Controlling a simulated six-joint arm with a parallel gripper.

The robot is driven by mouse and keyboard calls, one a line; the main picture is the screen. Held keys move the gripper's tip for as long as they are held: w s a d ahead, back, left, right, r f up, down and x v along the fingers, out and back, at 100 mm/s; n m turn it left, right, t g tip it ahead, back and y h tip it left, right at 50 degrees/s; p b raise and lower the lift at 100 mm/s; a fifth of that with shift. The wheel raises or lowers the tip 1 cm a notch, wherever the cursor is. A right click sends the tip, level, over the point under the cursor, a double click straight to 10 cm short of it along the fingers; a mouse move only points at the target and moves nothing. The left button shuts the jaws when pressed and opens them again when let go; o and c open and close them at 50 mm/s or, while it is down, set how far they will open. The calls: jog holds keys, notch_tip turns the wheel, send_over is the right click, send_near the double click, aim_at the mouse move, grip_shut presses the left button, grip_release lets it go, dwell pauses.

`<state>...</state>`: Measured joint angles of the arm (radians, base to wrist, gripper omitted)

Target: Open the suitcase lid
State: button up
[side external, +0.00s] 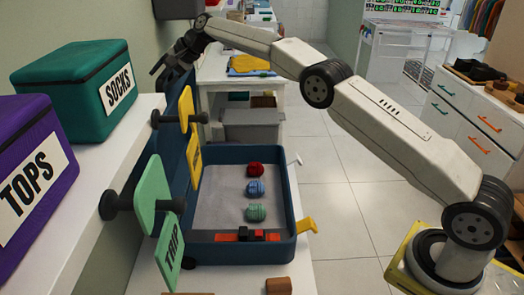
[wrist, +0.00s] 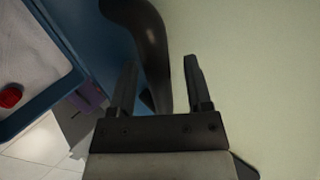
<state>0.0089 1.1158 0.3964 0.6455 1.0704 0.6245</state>
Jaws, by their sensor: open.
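The dark blue suitcase (side external: 240,253) lies on the white surface, its grey-lined inside exposed. Its lid (side external: 174,155) stands raised, roughly upright, along the left side. Yellow and green tags show against the lid, one green tag reading TRIP (side external: 170,250). Red, blue and green rolled items (side external: 255,188) lie inside the base. My gripper (side external: 160,68) is above the lid's far top end, near the wall. In the wrist view my gripper (wrist: 158,75) is open. A dark curved piece (wrist: 150,45) passes by the fingers; whether they touch it is unclear.
A green SOCKS box (side external: 75,90) and a purple TOPS box (side external: 35,180) stand on the shelf at left. Dark pegs (side external: 110,205) stick out by the lid. A yellow latch (side external: 307,226) projects at the base's right. Drawers (side external: 470,120) stand at right.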

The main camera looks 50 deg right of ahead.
jog(key=shift+s+d+r, duration=0.1)
jog(key=v, duration=0.7)
jog(key=shift+r, duration=0.2)
dwell(0.4)
jog(key=shift+s+d+f, duration=0.1)
jog(key=shift+s, duration=0.05)
jog(key=s+d+f+n+g+h, duration=0.1)
jog(key=s+f+n+h, duration=0.1)
jog(key=s+f, duration=0.5)
jog(key=s+d+f+n+g+h, duration=0.1)
jog(key=s+f+n, duration=0.3)
jog(key=s, duration=1.6)
jog(key=s+d+f+n+g+h, duration=0.2)
jog(key=s+f+n+h, duration=0.1)
jog(key=s+f, duration=0.8)
jog(key=s, duration=0.2)
jog(key=shift+s+d+h, duration=0.3)
jog(key=shift+s+h, duration=0.1)
